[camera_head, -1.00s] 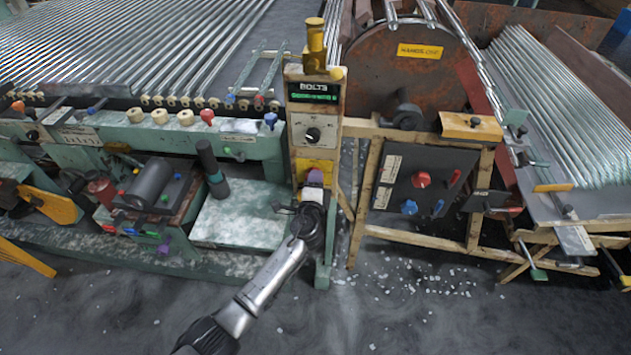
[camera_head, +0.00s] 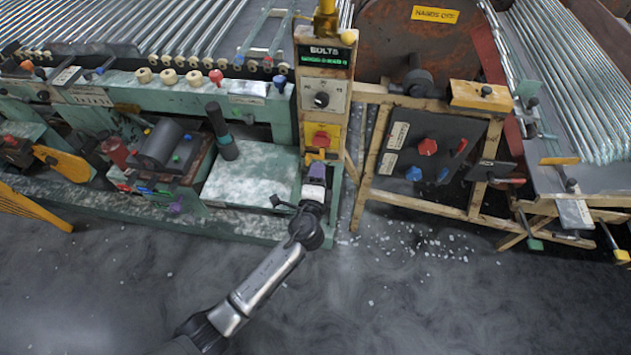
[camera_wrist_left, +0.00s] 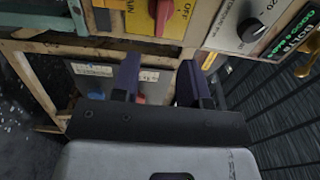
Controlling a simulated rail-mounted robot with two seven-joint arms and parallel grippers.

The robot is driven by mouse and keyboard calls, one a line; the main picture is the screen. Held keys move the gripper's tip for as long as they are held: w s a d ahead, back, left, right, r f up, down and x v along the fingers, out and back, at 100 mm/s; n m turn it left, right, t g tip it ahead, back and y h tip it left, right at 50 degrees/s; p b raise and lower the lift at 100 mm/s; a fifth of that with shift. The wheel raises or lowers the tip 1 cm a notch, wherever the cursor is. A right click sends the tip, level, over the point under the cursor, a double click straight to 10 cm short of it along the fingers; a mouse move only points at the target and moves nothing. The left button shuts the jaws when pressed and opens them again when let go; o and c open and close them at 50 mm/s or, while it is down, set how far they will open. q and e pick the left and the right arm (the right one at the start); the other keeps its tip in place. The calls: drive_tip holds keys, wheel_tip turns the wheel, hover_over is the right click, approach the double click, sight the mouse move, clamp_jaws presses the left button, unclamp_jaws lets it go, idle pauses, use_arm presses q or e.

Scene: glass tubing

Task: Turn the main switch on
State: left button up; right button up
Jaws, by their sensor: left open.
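The main switch is a red rotary knob (camera_head: 321,139) on a yellow plate (camera_head: 309,132) low on the upright control post. In the left wrist view the red knob (camera_wrist_left: 172,15) is at the top edge, partly cut off, on its yellow plate with partly readable lettering. My left gripper (camera_head: 316,174) is just below the switch in the head view, its purple fingers pointing up at the post. In the left wrist view its two fingers (camera_wrist_left: 158,75) are apart with nothing between them. The fingers are apart from the knob. My right gripper is not in view.
Above the switch are a black dial (camera_head: 321,99) on a pale plate and a green-lit display (camera_head: 323,56). To the right, a wooden-framed dark panel (camera_head: 440,150) carries red and blue knobs. The floor in front is open.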

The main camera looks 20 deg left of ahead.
use_arm(q)
drive_tip(key=shift+v, duration=1.7)
drive_tip(key=s+a+r+n+g+h+p, duration=0.15)
drive_tip(key=s+n+g, duration=0.45)
drive_tip(key=s, duration=0.6)
drive_tip(key=s+a+r+n+g+h+p, duration=0.1)
drive_tip(key=s+a+n+g+h+p, duration=0.15)
drive_tip(key=s+n+g, duration=0.65)
drive_tip(key=s+a+f+m+p, duration=0.1)
drive_tip(key=s+f, duration=0.1)
drive_tip(key=s, duration=0.6)
drive_tip(key=s+f+p, duration=0.1)
drive_tip(key=s+f, duration=0.1)
drive_tip(key=s, duration=0.5)
wheel_tip(320, 180, up, 38)
drive_tip(key=t+p, duration=0.1)
drive_tip(key=p, duration=3.6)
drive_tip(key=shift+f, duration=0.25)
drive_tip(key=shift+w, duration=0.1)
